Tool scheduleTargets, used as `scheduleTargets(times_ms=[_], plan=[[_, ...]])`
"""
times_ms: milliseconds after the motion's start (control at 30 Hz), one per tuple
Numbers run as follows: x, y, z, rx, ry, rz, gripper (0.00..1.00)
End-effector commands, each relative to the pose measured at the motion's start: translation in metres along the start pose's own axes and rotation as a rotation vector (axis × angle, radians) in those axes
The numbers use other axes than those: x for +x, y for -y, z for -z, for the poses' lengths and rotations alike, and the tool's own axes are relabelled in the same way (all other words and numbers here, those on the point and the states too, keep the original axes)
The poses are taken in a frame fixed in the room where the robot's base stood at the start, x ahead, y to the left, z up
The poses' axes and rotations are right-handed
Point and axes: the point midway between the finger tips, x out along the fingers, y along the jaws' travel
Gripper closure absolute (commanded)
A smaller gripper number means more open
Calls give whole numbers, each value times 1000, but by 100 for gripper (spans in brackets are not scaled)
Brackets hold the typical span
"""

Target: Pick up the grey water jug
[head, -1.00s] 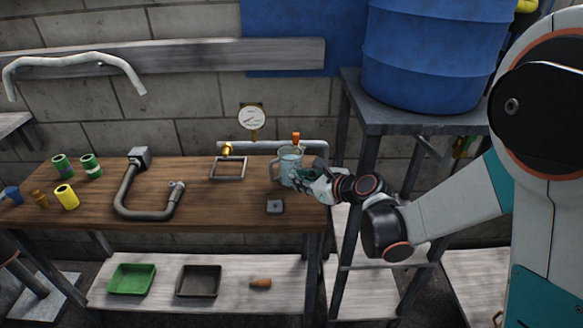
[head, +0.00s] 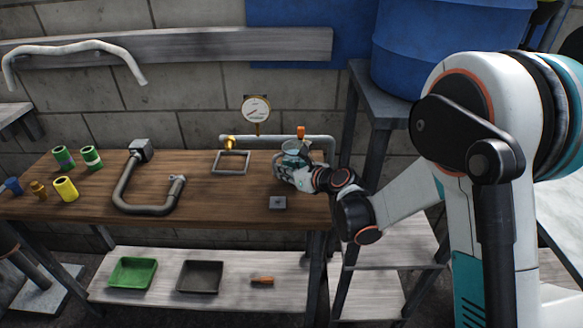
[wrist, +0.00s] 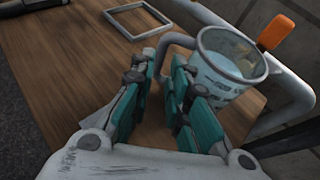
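The grey water jug (wrist: 232,62) is a translucent upright vessel with water inside, standing at the right end of the wooden bench. In the head view the jug (head: 294,147) is mostly covered by my gripper (head: 288,172). In the wrist view its handle points left, toward the space between my fingertips. My gripper (wrist: 163,82) has its two teal-and-grey fingers apart, with a gap between them. The handle's lower part lies between or just beyond the tips; I cannot tell contact. The right finger overlaps the jug's body in the picture.
A pipe with an orange-handled valve (head: 301,132) runs close behind the jug. A pressure gauge (head: 257,109), a metal frame (head: 231,162), a small grey block (head: 278,203) and a bent pipe (head: 128,195) are nearby. A stand with a blue barrel (head: 450,50) is at right.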

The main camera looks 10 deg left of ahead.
Motion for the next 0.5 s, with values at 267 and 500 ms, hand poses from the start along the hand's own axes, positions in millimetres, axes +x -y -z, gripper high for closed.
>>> scheduleTargets(times_ms=[267,500], plan=[[21,0,1,-1,0,-1,84],[56,-1,2,-2,0,-1,84]])
